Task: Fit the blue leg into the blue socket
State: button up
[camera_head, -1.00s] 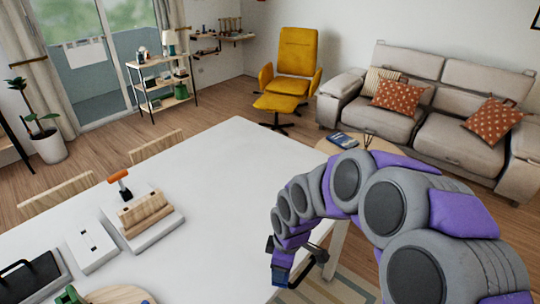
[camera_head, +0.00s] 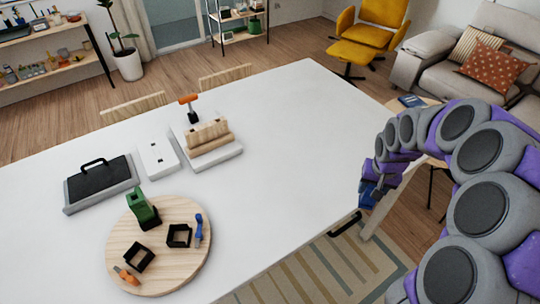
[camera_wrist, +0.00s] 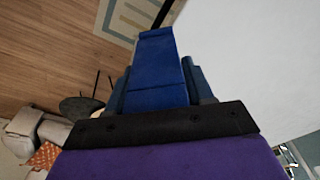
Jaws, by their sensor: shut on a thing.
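My gripper (camera_head: 368,198) hangs just off the table's right edge in the head view, apart from the round board. In the wrist view its jaws (camera_wrist: 160,68) are shut on the blue leg (camera_wrist: 158,82), a tapering blue block pointing away from the wrist. The round wooden board (camera_head: 120,222) lies on the table at the lower left. A black square socket (camera_head: 179,236) sits beside a small blue piece (camera_head: 198,229), and its opening looks empty. Another empty socket (camera_head: 139,257) is near a small orange piece (camera_head: 127,277). A green leg (camera_head: 140,204) stands upright in the back socket.
The white table (camera_head: 290,150) is clear between gripper and board. Behind lie a black-topped case (camera_head: 100,180), a white plate (camera_head: 158,157) and a wooden block on a stand (camera_head: 207,137) with an orange-handled tool (camera_head: 188,102). A black handle (camera_head: 345,225) is at the table's edge.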

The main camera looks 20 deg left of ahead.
aim_at(160, 252)
jog(key=i+l+u, duration=0.25)
jog(key=i+l, duration=0.3)
jog(key=i, duration=0.2)
jog(key=u, duration=3.15)
